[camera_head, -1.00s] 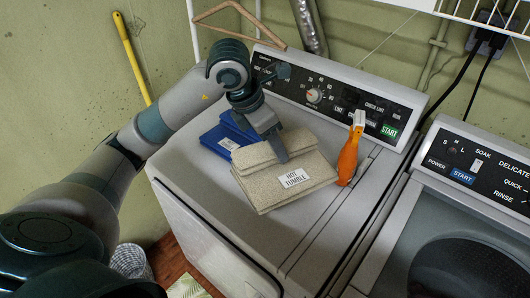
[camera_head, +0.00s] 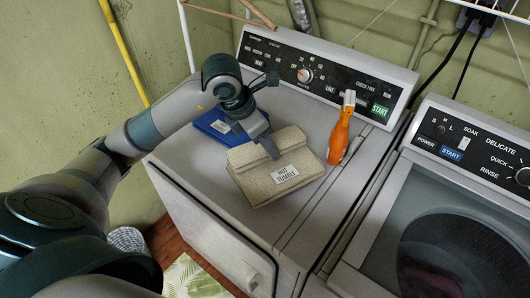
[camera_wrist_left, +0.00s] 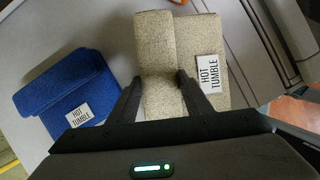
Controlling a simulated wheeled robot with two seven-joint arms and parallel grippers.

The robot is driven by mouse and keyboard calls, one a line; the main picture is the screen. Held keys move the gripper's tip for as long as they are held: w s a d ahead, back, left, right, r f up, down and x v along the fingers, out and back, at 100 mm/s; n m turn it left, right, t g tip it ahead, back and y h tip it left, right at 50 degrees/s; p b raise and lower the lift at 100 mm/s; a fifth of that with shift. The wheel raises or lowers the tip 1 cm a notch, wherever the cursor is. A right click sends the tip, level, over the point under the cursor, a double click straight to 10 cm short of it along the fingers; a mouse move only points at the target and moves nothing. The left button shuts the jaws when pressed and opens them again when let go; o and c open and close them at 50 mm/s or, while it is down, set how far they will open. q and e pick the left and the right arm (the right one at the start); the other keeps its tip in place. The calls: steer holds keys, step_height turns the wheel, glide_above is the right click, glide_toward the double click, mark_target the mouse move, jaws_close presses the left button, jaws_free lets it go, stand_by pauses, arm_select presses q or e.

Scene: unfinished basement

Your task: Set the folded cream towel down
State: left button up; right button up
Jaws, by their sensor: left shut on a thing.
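The folded cream towel (camera_head: 264,180) with a white "HOT TUMBLE" label is at the front left of the white dryer's top (camera_head: 318,108). My left gripper (camera_head: 270,152) is shut on the towel's upper folded part. In the left wrist view the gripper (camera_wrist_left: 160,82) has its two fingers pinching a ridge of the cream cloth (camera_wrist_left: 208,35). Whether the towel's underside touches the dryer top is hard to tell. My right gripper does not show.
A folded blue towel (camera_head: 214,122), also labelled, lies just left of the cream one; it also shows in the left wrist view (camera_wrist_left: 50,87). A washer (camera_head: 440,220) is beside the dryer. The dryer's control panel (camera_head: 330,75) rises behind.

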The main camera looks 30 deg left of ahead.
arm_select(q)
steer(key=shift+f+p, duration=0.55)
steer(key=shift+f, duration=1.5)
steer(key=shift+f, duration=0.1)
steer(key=o, duration=1.2)
steer(key=shift+s+r, duration=0.1)
steer(key=shift+r, duration=0.3)
steer(key=b+v, duration=0.2)
steer(key=v, duration=0.9)
steer(key=shift+s+a+r, duration=0.1)
steer(key=shift+a+r, duration=0.05)
